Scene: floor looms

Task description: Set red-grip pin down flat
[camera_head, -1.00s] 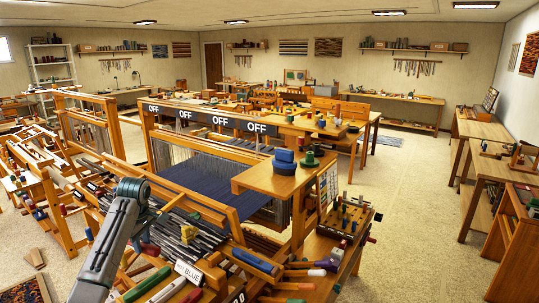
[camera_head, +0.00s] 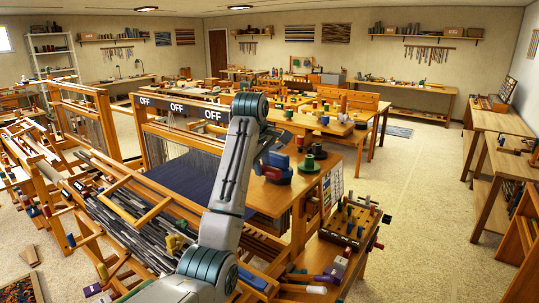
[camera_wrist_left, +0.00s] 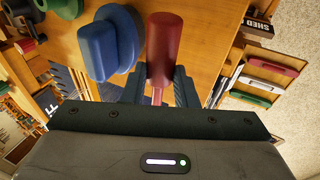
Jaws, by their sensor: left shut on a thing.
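My left gripper (camera_head: 272,142) is over the small wooden table (camera_head: 262,198) at the loom's right end. It is shut on the thin shaft of the red-grip pin. In the left wrist view the pin's red grip (camera_wrist_left: 164,42) sticks out beyond the fingers (camera_wrist_left: 160,88), over bare wood. In the head view a small red part (camera_head: 271,172) shows below the jaws, by the blue spool. The exact tilt of the pin, and whether it touches the table, I cannot tell. My right gripper is not in view.
A blue spool (camera_wrist_left: 98,48) stands close beside the pin. A green spool (camera_head: 309,162) stands at the table's right edge. A rack of colored pegs (camera_head: 347,225) lies lower right. Bare wood shows right of the pin in the left wrist view.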

